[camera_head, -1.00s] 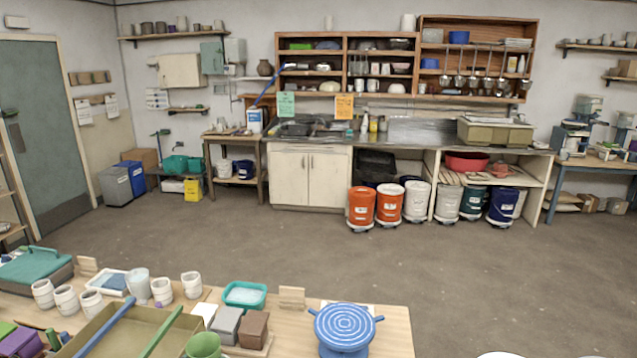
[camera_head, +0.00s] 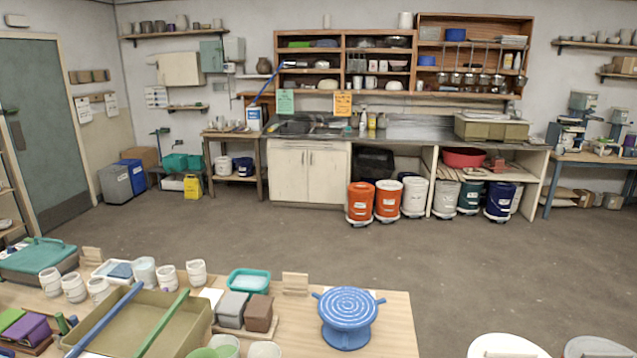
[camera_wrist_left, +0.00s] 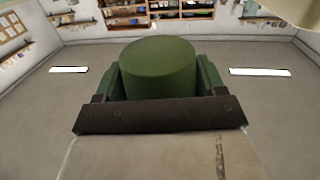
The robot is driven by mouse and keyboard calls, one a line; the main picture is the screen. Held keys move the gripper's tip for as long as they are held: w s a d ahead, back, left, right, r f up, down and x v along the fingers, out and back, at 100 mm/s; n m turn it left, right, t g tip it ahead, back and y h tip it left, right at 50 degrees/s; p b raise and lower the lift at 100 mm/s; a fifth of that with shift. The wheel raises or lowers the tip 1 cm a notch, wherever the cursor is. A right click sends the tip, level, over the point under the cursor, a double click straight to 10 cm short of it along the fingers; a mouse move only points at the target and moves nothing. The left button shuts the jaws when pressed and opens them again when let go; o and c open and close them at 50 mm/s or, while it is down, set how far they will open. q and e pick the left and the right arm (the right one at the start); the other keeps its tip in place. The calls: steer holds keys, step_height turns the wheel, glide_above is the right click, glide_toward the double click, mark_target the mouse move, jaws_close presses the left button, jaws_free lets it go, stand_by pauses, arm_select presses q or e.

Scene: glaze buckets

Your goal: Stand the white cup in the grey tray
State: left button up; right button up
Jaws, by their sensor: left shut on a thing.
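Several white cups stand on the near table in the head view, including a white cup (camera_head: 196,272), a white cup (camera_head: 167,279) and a white cup (camera_head: 73,287); I cannot tell which one the task means. A whitish rim (camera_head: 265,350) shows at the bottom edge. I see no tray that is clearly grey; a tan-olive tray (camera_head: 170,318) lies front left with a blue and a green stick across it. In the left wrist view my left gripper (camera_wrist_left: 158,82) is shut on a dark green cylinder (camera_wrist_left: 158,63). My right gripper is out of view.
A grey block (camera_head: 232,309) and brown block (camera_head: 259,313) stand right of the tan-olive tray. A teal tray (camera_head: 249,281) lies behind them, and a blue banding wheel (camera_head: 347,312) is to the right. A light green cup (camera_head: 224,345) is at the front. Open floor lies beyond.

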arm_select(q)
steer(key=s+d+n+y+b, duration=0.1)
steer(key=s+d+b, duration=0.1)
steer(key=s, duration=0.5)
steer(key=s+d+r+n+y+b, duration=0.1)
steer(key=s+d+y+b, duration=0.1)
steer(key=s+b, duration=0.3)
steer(key=s+d+r+n+y+b, duration=0.1)
steer(key=s+b, duration=0.2)
steer(key=s, duration=0.7)
steer(key=shift+d+r+t+y, duration=0.2)
steer(key=shift+d+t+y, duration=0.1)
steer(key=shift+d+y, duration=0.1)
steer(key=shift+s, duration=0.1)
